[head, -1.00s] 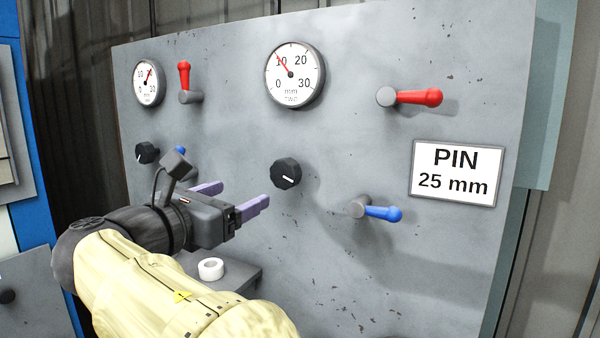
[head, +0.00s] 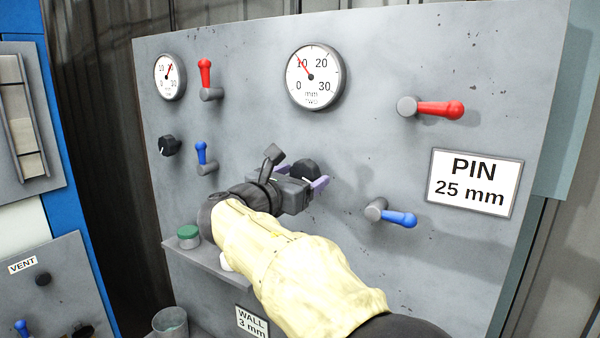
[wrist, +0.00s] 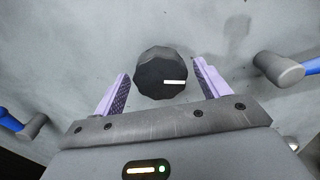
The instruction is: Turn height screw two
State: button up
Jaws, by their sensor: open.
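The black knob (head: 304,170) below the larger gauge is partly hidden behind my gripper in the head view. In the wrist view the knob (wrist: 161,73) sits between my two purple fingers, toward their tips, with its white mark pointing right. My gripper (wrist: 162,82) is open, with a visible gap on each side of the knob. My gripper also shows in the head view (head: 304,180), at the panel. The larger gauge (head: 314,77), labelled mm and TWO, has its red needle near 10. A sign (head: 472,184) reads PIN 25 mm.
A blue-handled lever (head: 392,214) stands right of the knob, and a red one (head: 432,108) above it. At left are a smaller gauge (head: 169,77), another black knob (head: 170,145), a red lever (head: 205,78) and a blue lever (head: 202,157). A shelf (head: 215,267) lies below.

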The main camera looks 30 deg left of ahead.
jog(key=c, duration=1)
jog(key=shift+f+m+b, duration=0.15)
jog(key=shift+m+b, duration=0.15)
jog(key=shift+b, duration=0.15)
